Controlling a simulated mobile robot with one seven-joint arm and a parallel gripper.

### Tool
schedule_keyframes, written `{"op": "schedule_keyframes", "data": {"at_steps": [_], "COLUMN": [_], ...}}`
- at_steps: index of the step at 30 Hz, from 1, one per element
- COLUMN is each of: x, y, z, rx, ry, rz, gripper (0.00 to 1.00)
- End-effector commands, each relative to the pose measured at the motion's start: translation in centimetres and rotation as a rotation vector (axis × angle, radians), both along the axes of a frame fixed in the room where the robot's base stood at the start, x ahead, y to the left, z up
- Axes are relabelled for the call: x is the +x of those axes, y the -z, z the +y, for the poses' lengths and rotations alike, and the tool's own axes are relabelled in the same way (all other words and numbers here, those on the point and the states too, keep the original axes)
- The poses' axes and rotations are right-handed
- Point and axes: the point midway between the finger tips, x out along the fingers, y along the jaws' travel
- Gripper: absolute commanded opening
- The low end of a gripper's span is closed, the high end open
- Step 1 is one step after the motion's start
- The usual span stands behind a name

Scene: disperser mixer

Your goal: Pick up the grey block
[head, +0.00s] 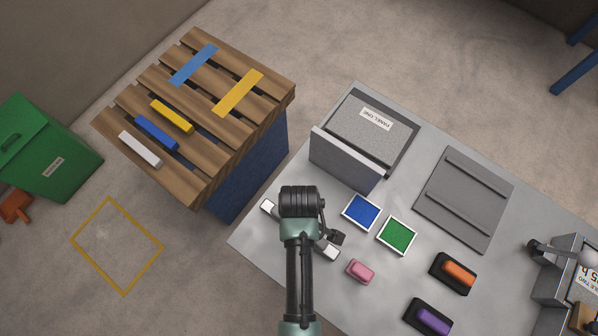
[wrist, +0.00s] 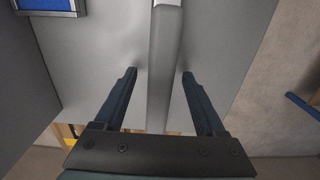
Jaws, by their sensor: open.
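The grey block (wrist: 162,62) is a long, narrow bar that runs up the middle of the wrist view, between the two dark fingers of my gripper (wrist: 159,76). The fingers are apart, with a gap on each side of the block. In the head view my gripper (head: 299,222) is over the left part of the grey table and hides the middle of the block. The block's pale ends stick out at both sides, the nearer one (head: 328,252) at lower right. Whether the fingertips reach down beside the block is hard to tell.
A panel unit (head: 361,130) stands behind my gripper. Blue (head: 361,212) and green (head: 397,235) square trays and a pink block (head: 360,271) lie to the right. The table's left edge is close. A wooden pallet (head: 196,118) with white, blue and yellow blocks stands beyond it.

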Motion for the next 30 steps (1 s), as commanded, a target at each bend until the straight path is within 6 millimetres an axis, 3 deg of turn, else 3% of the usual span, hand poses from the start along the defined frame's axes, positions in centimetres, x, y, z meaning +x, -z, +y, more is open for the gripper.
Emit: {"op": "schedule_keyframes", "data": {"at_steps": [10,22,30], "x": [0.02,0.02,0.02], "y": [0.75,0.73,0.71], "z": [0.01,0.02,0.02], "rx": [0.0,0.0,0.0], "ry": [0.0,-0.001,-0.001], "rz": [-0.001,-0.001,-0.001], "gripper": [0.71,0.0,0.0]}}
